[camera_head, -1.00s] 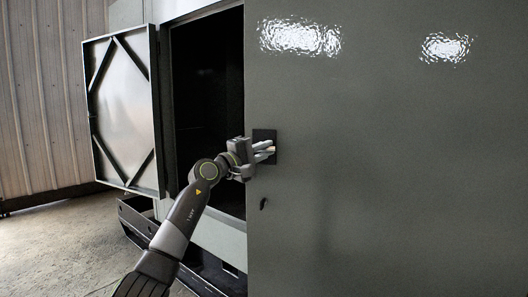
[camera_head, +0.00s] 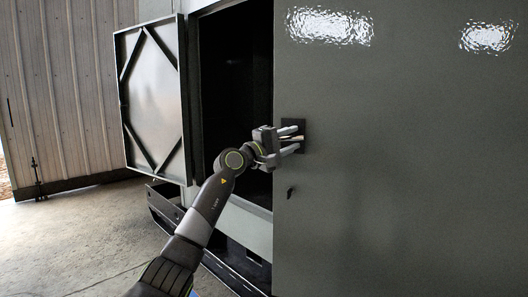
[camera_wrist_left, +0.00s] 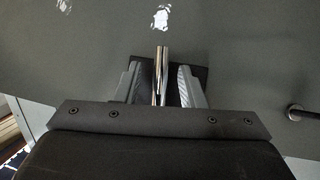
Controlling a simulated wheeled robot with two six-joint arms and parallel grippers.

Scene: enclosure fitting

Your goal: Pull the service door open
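The service door appears to be the large grey panel (camera_head: 400,190) filling the right of the head view. Near its left edge is a dark square plate (camera_head: 299,126) with a pale bar handle. In the left wrist view the handle (camera_wrist_left: 161,75) is a shiny metal bar on the dark plate. My left gripper (camera_head: 293,138) is at this handle, with one finger on each side of the bar. In the wrist view its fingers (camera_wrist_left: 161,88) show gaps to the bar, so it looks open around it. My right gripper is not in view.
A dark cabinet opening (camera_head: 236,85) lies left of the grey panel. Another door (camera_head: 152,95) with diagonal bracing stands open further left. A low dark ledge (camera_head: 165,205) runs along the cabinet base. Concrete floor (camera_head: 80,240) at the left is clear.

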